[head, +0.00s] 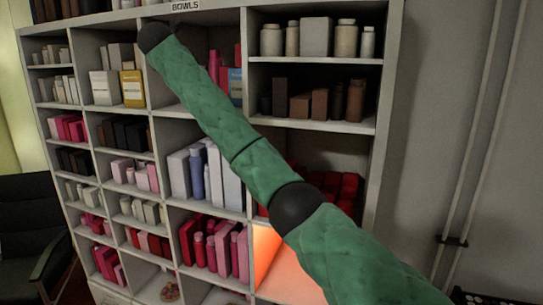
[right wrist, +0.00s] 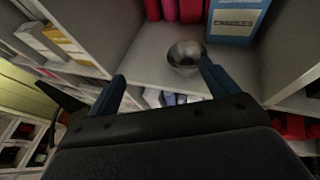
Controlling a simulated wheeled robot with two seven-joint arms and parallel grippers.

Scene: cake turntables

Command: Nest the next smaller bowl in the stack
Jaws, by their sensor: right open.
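A grey metal bowl (right wrist: 187,52) stands upright on the shelf board (right wrist: 150,52) in the right wrist view. I cannot tell whether it is one bowl or several nested. My right gripper (right wrist: 161,72) is open, with its two blue fingers apart. The right finger's tip overlaps the bowl's right side in the picture; contact cannot be told. The left finger is well to the left of the bowl, and nothing is seen held between them. In the head view my green-sleeved right arm reaches up to the left, to the compartment below the "BOWLS" label (head: 185,6). The bowl is not visible there.
A blue box (right wrist: 236,20) stands close to the bowl's right, and several red containers (right wrist: 172,10) stand behind it. A partition wall (right wrist: 88,32) bounds the compartment at left. The board left of the bowl is clear. The shelf unit (head: 318,124) holds many other boxes and bottles.

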